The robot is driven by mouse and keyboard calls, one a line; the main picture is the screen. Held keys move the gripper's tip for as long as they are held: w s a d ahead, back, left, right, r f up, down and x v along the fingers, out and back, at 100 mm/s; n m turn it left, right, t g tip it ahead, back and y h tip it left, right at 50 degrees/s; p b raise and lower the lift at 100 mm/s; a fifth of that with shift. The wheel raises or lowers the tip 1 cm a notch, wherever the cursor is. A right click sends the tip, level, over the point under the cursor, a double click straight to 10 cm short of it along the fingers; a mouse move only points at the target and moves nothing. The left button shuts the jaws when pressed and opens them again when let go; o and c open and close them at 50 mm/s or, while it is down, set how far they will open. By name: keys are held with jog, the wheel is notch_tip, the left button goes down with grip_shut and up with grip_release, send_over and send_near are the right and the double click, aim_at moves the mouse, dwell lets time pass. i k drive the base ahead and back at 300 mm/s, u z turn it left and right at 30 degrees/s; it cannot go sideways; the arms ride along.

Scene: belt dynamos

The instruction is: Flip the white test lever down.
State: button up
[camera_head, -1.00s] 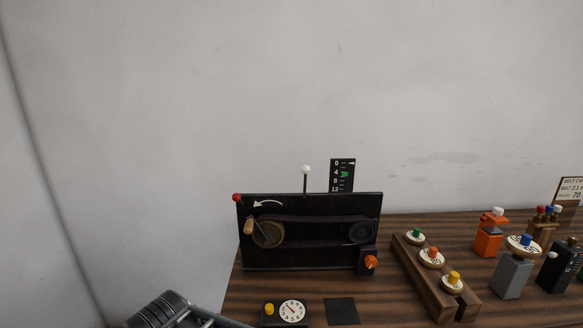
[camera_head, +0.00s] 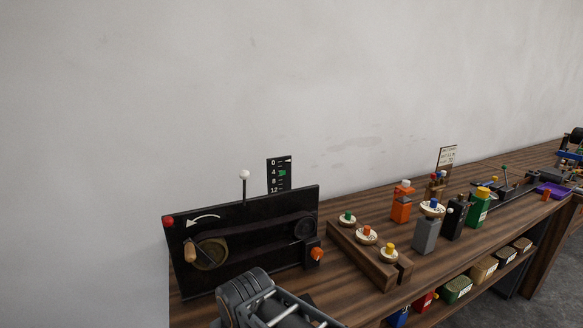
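The white test lever (camera_head: 244,188) is a thin dark rod with a white ball on top. It stands upright above the top edge of the black dynamo panel (camera_head: 262,262) on the bench. The panel carries a belt, a brass pulley with a wooden crank handle (camera_head: 190,250), a red knob (camera_head: 168,221) and an orange knob (camera_head: 317,254). Part of my arm (camera_head: 262,300) shows at the bottom, in front of the panel and well below the lever. My gripper's fingers cannot be made out.
A scale (camera_head: 279,174) stands behind the panel. To the right is a wooden rack (camera_head: 371,266) with several numbered discs. Beyond it stand an orange block (camera_head: 402,205), a grey block (camera_head: 426,235) and other blocks. Bins (camera_head: 457,289) sit on a shelf below. The wall behind is bare.

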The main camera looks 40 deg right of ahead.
aim_at(244, 175)
jog(key=z, duration=0.15)
jog(key=k, duration=0.4)
jog(key=z, duration=0.3)
jog(key=i, duration=0.45)
jog(key=u, duration=2.2)
jog(key=k, duration=0.85)
jog(key=z, duration=1.3)
jog(key=i, duration=0.5)
jog(key=u, duration=0.05)
